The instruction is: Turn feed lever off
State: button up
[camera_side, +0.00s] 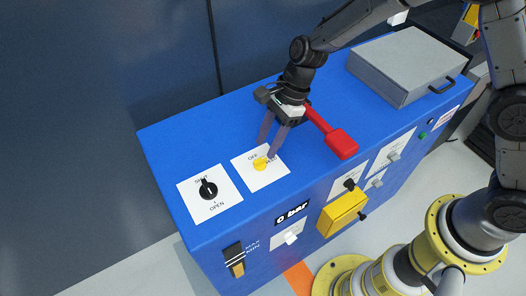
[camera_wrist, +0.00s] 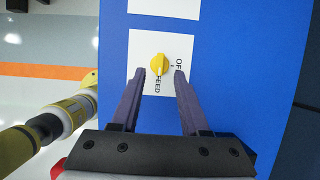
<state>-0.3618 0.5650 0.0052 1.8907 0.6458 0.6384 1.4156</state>
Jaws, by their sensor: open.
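The feed lever is a small yellow knob (camera_side: 261,163) on a white plate (camera_side: 273,179) marked OFF and FEED, on top of the blue cabinet. In the wrist view the yellow knob (camera_wrist: 158,64) lies between and just beyond my fingertips. My gripper (camera_side: 268,150) is open, with its two purple fingers pointing down at the plate. In the wrist view my gripper (camera_wrist: 159,74) has one finger on each side of the knob, with gaps visible. I cannot tell whether the fingertips touch the plate.
A black knob (camera_side: 208,188) marked SHUT and OPEN sits to the left. A red lever (camera_side: 341,143) is close to the right of my gripper. A grey box (camera_side: 410,63) stands at the back right. A yellow box (camera_side: 343,212) projects from the cabinet's front.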

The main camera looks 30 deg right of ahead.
aim_at(260, 159)
jog(key=shift+x, duration=2)
jog(key=shift+c, duration=0.2)
grip_shut()
